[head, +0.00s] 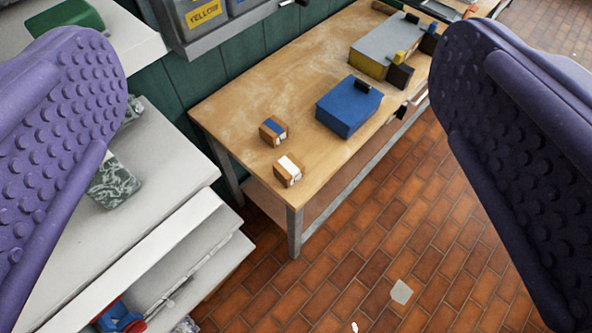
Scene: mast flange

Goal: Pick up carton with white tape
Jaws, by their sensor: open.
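The carton with white tape (288,170) is a small brown box near the front corner of the wooden workbench (240,97). A similar small brown carton with blue tape (273,131) sits just behind it, a small gap apart. My gripper (282,150) shows as two purple, studded fingers at the left and right edges of the view. It is open wide and empty. The carton with white tape appears between the fingers but well beyond them, touched by neither.
A blue box (347,107) and a grey and yellow case (390,47) stand further back on the bench. White shelves (150,190) with a patterned green item (115,184) are at left. Grey bins (205,20) hang above. The brick floor (400,220) at right holds a small pale scrap (401,291).

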